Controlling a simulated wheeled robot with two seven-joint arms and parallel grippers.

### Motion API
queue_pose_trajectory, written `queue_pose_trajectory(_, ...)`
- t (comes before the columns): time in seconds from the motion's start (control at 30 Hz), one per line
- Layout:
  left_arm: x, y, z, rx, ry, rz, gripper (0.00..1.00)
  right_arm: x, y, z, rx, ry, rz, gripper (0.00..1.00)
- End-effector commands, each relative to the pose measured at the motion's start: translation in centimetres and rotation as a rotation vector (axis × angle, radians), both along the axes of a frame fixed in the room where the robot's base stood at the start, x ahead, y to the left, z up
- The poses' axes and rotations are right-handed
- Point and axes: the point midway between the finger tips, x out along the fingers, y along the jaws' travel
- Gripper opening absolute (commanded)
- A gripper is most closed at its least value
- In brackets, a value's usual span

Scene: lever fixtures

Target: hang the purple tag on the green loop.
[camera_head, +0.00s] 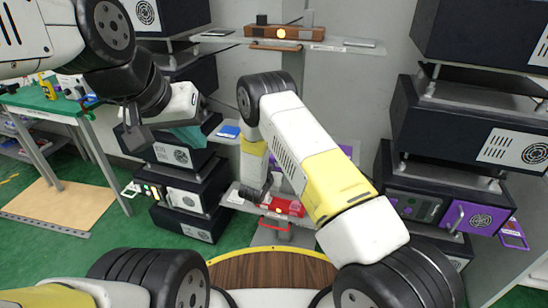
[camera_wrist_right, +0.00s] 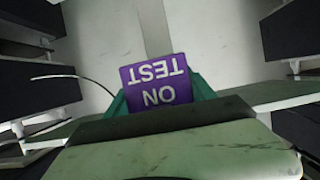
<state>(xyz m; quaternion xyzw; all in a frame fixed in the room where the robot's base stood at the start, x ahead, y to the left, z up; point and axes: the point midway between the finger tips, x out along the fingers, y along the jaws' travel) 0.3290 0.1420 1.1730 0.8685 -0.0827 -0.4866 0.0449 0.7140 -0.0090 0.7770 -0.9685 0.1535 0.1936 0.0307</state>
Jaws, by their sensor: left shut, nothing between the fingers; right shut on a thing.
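The purple tag (camera_wrist_right: 155,80) shows in the right wrist view with white upside-down lettering. My right gripper (camera_wrist_right: 160,97) is shut on it, with teal finger parts on both sides of the tag. In the head view my right forearm covers most of that gripper.
A shelf (camera_head: 245,201) below my right arm carries a red box (camera_head: 284,207). A higher shelf (camera_head: 350,49) holds a brown bar (camera_head: 285,33). Dark stacked units stand at both sides, with a purple panel (camera_head: 478,217) at right. A green table (camera_head: 40,103) stands far left.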

Motion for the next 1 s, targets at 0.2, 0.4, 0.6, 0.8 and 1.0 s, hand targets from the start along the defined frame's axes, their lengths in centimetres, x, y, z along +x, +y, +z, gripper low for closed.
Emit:
queue_pose_trajectory(0.2,0.0,0.0,0.0,0.0,0.0,0.0,0.0,0.0,0.0,-0.3,-0.001,-0.002,0.0,0.23)
queue_pose_trajectory(0.4,0.0,0.0,0.0,0.0,0.0,0.0,0.0,0.0,0.0,-0.3,0.0,-0.002,0.0,0.23)
queue_pose_trajectory(0.6,0.0,0.0,0.0,0.0,0.0,0.0,0.0,0.0,0.0,-0.3,0.0,-0.002,0.0,0.89)
queue_pose_trajectory(0.8,0.0,0.0,0.0,0.0,0.0,0.0,0.0,0.0,0.0,-0.3,0.001,-0.001,0.0,0.89)
queue_pose_trajectory(1.0,0.0,0.0,0.0,0.0,0.0,0.0,0.0,-1.2,0.5,0.2,0.0,0.001,0.002,0.89)
